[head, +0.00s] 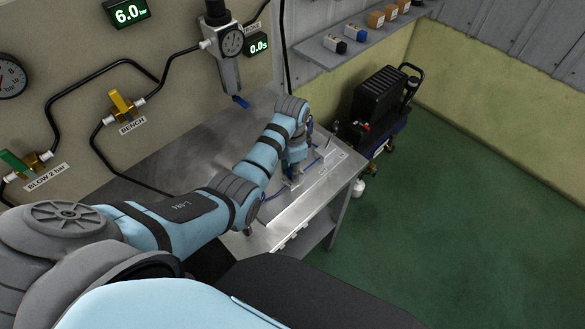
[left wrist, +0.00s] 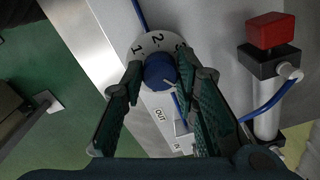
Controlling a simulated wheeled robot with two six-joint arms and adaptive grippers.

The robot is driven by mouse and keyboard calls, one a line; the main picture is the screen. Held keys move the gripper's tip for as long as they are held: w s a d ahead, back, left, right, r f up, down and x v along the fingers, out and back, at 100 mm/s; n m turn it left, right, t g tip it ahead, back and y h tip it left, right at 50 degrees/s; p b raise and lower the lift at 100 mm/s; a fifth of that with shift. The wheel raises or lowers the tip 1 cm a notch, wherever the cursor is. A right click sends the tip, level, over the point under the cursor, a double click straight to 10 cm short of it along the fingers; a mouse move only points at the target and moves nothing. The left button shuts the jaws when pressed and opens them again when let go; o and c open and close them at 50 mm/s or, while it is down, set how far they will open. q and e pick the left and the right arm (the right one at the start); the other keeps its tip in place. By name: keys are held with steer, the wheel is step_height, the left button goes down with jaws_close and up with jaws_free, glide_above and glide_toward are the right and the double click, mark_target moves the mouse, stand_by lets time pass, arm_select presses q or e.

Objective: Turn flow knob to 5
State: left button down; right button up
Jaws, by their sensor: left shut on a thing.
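The blue flow knob (left wrist: 160,72) sits on a pale round dial (left wrist: 147,42) in the left wrist view. The numbers 1 and 2 show on the dial, with part of another mark to their right. The rest of the dial is hidden by the knob and fingers, and I cannot tell where the knob points. My left gripper (left wrist: 160,84) has one finger on each side of the knob and is shut on it. In the head view my left gripper (head: 293,178) reaches down to the metal bench, where the knob cannot be made out. My right gripper is not in view.
A red block (left wrist: 271,31) on a dark mount stands right of the knob, with a blue hose near it. The metal bench (head: 180,150) stands against a panel with gauges and valves. A black machine (head: 384,98) stands beyond the bench; green floor lies clear at right.

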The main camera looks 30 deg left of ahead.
arm_select(q)
steer(key=shift+m, duration=1.5)
steer(key=c, duration=1.2)
jaws_free()
steer(key=shift+c, duration=0.2)
step_height(320, 180, up, 8)
steer(key=shift+f, duration=0.2)
